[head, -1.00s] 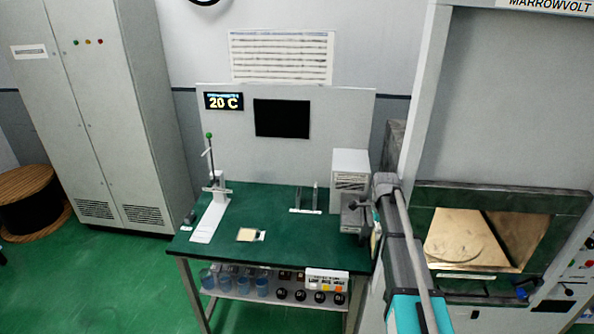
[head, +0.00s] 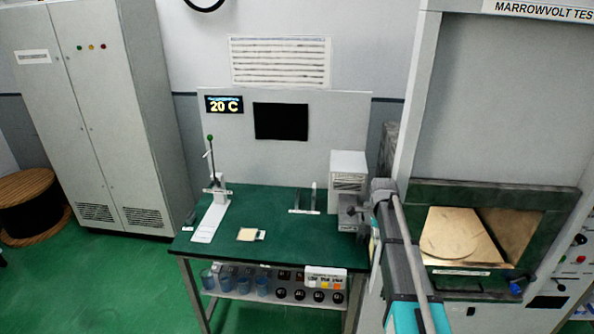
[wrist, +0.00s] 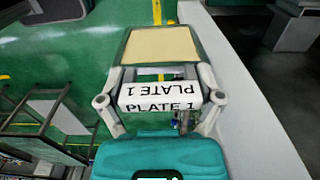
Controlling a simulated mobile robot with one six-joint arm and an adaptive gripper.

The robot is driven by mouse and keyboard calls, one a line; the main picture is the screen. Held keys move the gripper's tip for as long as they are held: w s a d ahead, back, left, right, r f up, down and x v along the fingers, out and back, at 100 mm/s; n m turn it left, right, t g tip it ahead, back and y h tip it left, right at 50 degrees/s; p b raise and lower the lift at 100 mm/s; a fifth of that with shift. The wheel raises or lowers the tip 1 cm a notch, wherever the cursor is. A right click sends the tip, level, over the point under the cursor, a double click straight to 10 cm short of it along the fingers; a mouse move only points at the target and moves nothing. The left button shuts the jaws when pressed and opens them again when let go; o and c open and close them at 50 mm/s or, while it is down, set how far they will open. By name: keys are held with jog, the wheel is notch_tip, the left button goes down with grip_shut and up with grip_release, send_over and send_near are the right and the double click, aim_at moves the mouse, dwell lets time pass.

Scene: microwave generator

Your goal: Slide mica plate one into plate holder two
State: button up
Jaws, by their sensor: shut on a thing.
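In the wrist view, mica plate one (wrist: 161,54) is a cream sheet in a dark frame. Its white handle (wrist: 158,92) reads "PLATE 1". My gripper (wrist: 160,98) is shut on this handle, with a finger at each side, and the plate points away over the green floor.
A second cream plate (head: 247,234) lies flat on the green table (head: 275,235). A white stand with a lever (head: 211,215) is at the left and a white box (head: 348,180) at the back right. The generator's open chamber (head: 465,235) is at the right.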

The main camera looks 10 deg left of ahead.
jog(key=shift+s+f, duration=0.15)
jog(key=shift+s, duration=0.1)
jog(key=shift+w+f+b, duration=0.1)
jog(key=shift+f+b, duration=0.25)
jog(key=shift+b, duration=0.1)
notch_tip(320, 180, down, 13)
jog(key=b, duration=1.2)
jog(key=shift+r+b, duration=0.15)
jog(key=shift+b, duration=0.25)
